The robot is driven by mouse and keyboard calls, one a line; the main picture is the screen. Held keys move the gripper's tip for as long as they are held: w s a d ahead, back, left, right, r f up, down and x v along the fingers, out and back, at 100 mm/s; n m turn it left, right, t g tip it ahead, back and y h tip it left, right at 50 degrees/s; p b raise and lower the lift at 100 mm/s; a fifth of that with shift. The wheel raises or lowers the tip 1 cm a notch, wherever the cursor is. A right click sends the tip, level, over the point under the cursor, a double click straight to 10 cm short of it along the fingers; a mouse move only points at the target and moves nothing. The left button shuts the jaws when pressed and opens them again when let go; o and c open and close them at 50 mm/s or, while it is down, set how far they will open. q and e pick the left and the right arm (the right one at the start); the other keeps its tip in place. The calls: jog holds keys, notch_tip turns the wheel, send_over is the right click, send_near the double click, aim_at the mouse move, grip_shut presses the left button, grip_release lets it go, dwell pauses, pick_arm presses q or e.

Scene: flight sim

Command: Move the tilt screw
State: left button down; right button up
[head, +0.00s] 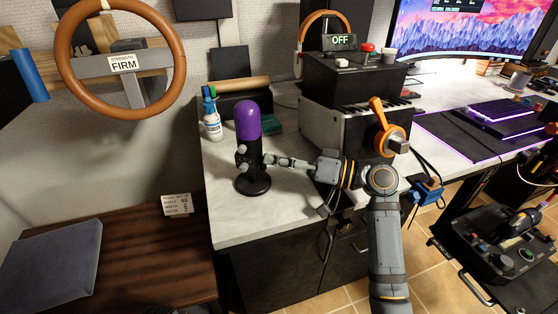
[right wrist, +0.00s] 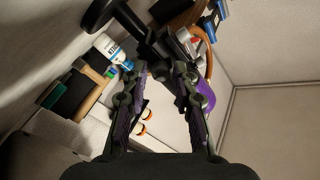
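A purple-topped microphone (head: 247,118) stands on a round black base (head: 253,184) near the desk's left edge. Small pale knobs (head: 241,150) show on the left side of its black mount; I cannot tell which is the tilt screw. My right gripper (head: 270,160) reaches in from the right, its tips at the mount. In the right wrist view its two fingers (right wrist: 162,78) are spread apart, with the black mount at the tips and the purple top (right wrist: 207,95) partly hidden behind one finger. Contact cannot be told. My left gripper is out of view.
A white bottle (head: 212,125) and a dark holder stand behind the microphone. A black box marked OFF (head: 345,80) and a unit with an orange lever (head: 380,115) stand to the right. An orange steering wheel (head: 122,55) hangs on the left wall.

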jog(key=shift+o, duration=0.6)
jog(key=v, duration=1.2)
jog(key=shift+r, duration=0.1)
